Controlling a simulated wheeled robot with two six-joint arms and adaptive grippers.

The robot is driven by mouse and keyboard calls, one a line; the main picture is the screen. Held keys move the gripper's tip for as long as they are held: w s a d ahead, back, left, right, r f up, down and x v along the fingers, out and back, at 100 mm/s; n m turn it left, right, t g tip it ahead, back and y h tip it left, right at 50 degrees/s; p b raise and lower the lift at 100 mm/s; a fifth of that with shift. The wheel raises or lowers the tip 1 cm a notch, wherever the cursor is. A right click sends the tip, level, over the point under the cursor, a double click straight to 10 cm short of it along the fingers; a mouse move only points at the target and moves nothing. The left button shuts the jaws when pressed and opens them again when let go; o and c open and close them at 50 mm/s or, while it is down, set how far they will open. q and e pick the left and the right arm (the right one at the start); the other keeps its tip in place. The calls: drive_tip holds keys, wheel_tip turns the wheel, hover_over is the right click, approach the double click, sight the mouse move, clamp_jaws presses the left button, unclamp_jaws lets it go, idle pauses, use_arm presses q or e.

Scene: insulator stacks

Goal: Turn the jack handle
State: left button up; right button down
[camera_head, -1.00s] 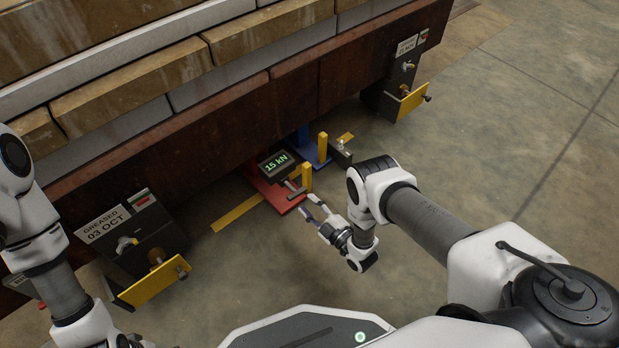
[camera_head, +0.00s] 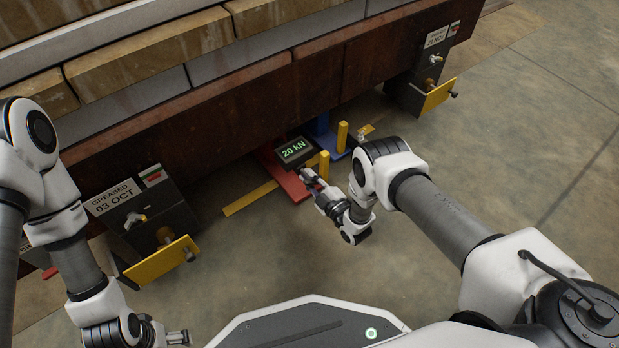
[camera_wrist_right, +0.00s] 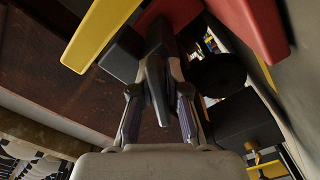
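The red jack (camera_head: 293,187) stands on the floor under the brown beam, partly hidden beneath it. Its dark display (camera_head: 295,151) reads 20 kN, and a yellow upright (camera_head: 324,165) stands at its front. My right gripper (camera_head: 311,179) is at the jack's front. In the right wrist view, the dark jack handle (camera_wrist_right: 157,85) lies between the two fingers of my right gripper (camera_wrist_right: 159,100), which look closed on it. My left gripper (camera_head: 178,338) is at the bottom edge, away from the jack, and too small to judge its opening.
A blue jack (camera_head: 335,143) stands just behind the red one. Black boxes with yellow plates stand at left (camera_head: 162,260) and right (camera_head: 438,94); the left label reads GREASED 03 OCT. A yellow strip (camera_head: 250,199) lies on the floor. The floor at right is clear.

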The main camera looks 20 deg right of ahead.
drive_tip(key=shift+m, duration=0.5)
drive_tip(key=c, duration=1.2)
unclamp_jaws()
drive_tip(key=v, duration=1.2)
